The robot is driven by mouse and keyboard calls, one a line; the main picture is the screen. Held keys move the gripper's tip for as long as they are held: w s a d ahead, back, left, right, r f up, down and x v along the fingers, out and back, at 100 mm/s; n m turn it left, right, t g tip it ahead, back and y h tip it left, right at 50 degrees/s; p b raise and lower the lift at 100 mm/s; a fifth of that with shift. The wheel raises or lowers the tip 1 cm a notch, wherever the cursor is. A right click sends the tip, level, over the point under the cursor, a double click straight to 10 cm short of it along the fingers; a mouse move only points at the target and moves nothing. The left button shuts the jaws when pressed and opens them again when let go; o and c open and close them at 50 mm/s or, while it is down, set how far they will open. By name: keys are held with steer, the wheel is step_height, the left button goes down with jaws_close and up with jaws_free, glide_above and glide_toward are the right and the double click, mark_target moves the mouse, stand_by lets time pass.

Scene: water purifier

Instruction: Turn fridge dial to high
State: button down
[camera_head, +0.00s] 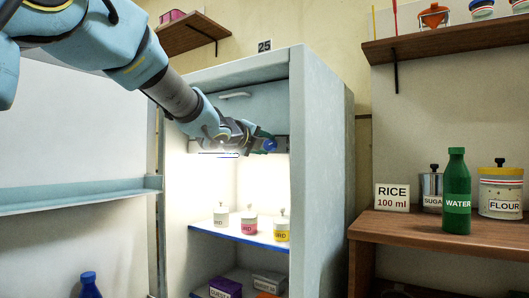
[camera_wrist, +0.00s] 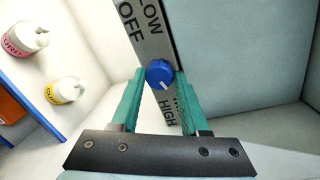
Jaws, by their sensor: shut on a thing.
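The fridge dial (camera_wrist: 158,72) is a round blue knob on a grey label strip inside the open fridge. It also shows in the head view (camera_head: 270,145), at the upper right of the fridge interior. My gripper (camera_wrist: 160,80) is shut on the dial, with one teal finger on each side. The strip (camera_wrist: 151,32) reads OFF and LOW above the knob and HIGH below it. Another label beside HIGH is partly hidden by a finger. A white mark on the knob points down and slightly right, toward the HIGH end. In the head view my gripper (camera_head: 262,143) reaches in below the fridge ceiling.
Several small jars (camera_head: 249,222) stand on the blue-edged fridge shelf (camera_head: 202,231), below my gripper. The fridge's right wall (camera_head: 318,160) is close to the dial. A wooden shelf (camera_head: 400,222) at right holds a green water bottle (camera_head: 456,185) and a flour jar (camera_head: 500,185).

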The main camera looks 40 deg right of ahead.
stand_by(0.3)
steer(key=shift+c, duration=2)
jaws_free()
steer(key=f+v, duration=0.1)
steer(key=v, duration=0.9)
steer(key=shift+a+r, duration=0.35)
steer(key=shift+r, duration=0.15)
steer(key=shift+s, duration=0.1)
